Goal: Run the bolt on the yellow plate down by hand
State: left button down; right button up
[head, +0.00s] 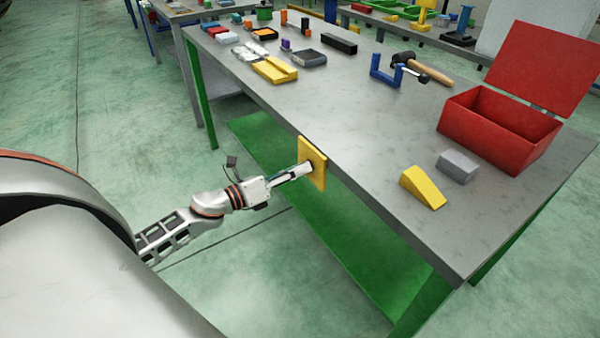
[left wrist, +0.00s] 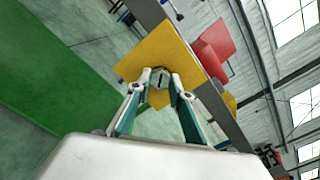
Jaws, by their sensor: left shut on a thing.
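The yellow plate (head: 313,164) stands upright at the table's front edge, facing my left arm. In the left wrist view the plate (left wrist: 150,52) fills the upper middle, turned at a slant. My left gripper (head: 306,167) reaches straight at the plate's face. In the left wrist view its fingertips (left wrist: 160,80) are closed around the grey bolt (left wrist: 161,77) at the plate. The bolt's shank and how far it sits in are hidden. My right gripper shows in neither view.
The grey table (head: 330,110) has a green lower shelf (head: 290,190). On top are a yellow wedge (head: 423,188), a grey block (head: 457,166), an open red box (head: 500,125), a blue clamp (head: 386,72) and a hammer (head: 425,68). The floor left of the table is clear.

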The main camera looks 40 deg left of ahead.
pick_arm(q)
jog(key=shift+f+m+b, duration=0.3)
jog(key=shift+m+b, duration=0.1)
jog(key=shift+m, duration=0.5)
jog(key=shift+r, duration=0.1)
jog(key=c, duration=2.1)
grip_release()
jog(key=o, duration=0.3)
jog(key=shift+s, duration=0.1)
jog(key=shift+r, duration=0.1)
